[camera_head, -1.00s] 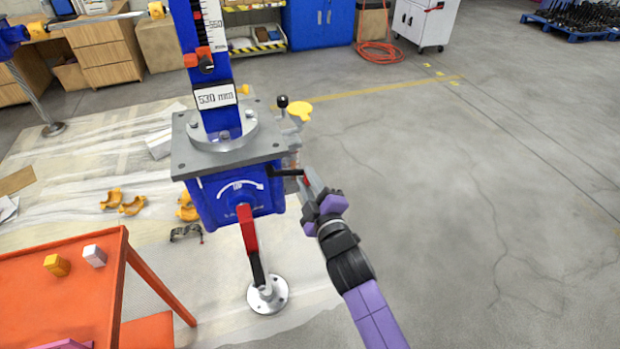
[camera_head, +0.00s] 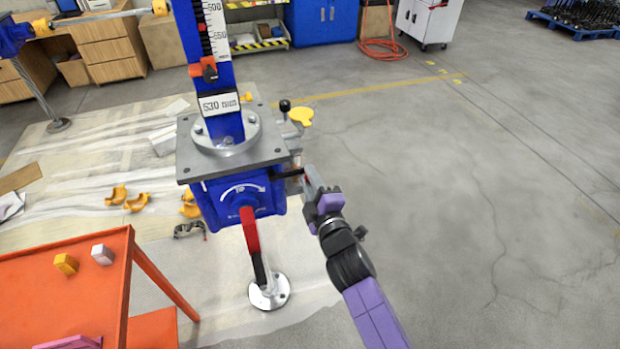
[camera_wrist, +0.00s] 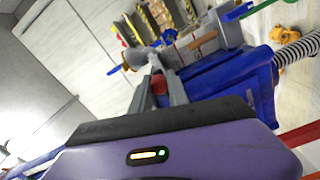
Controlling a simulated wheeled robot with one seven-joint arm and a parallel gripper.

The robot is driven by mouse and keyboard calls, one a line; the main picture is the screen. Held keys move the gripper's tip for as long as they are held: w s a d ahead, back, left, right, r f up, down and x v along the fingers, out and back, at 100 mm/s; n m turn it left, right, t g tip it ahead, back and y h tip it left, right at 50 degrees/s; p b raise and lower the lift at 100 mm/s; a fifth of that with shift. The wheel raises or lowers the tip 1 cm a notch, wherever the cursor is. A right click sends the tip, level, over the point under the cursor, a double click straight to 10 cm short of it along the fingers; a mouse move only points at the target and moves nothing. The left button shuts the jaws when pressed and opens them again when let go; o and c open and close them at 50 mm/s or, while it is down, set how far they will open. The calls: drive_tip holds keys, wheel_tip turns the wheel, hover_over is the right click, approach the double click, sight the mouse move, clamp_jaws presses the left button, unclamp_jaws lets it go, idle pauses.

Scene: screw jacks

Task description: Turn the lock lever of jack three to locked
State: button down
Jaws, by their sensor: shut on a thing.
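The jack stands in the middle of the head view, with a blue gear housing (camera_head: 222,207), a grey top plate and a blue column. Its small display (camera_head: 218,103) reads 530 mm. A short dark lever (camera_head: 291,173), which I take for the lock lever, sticks out at the housing's right side. My gripper (camera_head: 308,182) is at its outer end, shut on it. In the wrist view a red piece (camera_wrist: 159,83) shows between my grey fingers (camera_wrist: 153,92). A red handle (camera_head: 250,230) with a dark grip hangs down on the housing's front. No jack number is readable.
A yellow disc (camera_head: 301,116) and a black knob (camera_head: 284,105) stand just above my gripper. An orange table (camera_head: 60,315) with small blocks is at lower left. Yellow clamps (camera_head: 137,202) lie on the floor sheet. The floor at right is clear.

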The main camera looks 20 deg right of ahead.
drive_tip(key=c, duration=1.3)
unclamp_jaws()
drive_tip(key=shift+r, duration=0.35)
drive_tip(key=shift+f, duration=0.1)
drive_tip(key=s, duration=0.7)
drive_tip(key=shift+s, duration=0.4)
drive_tip(key=shift+w, duration=0.1)
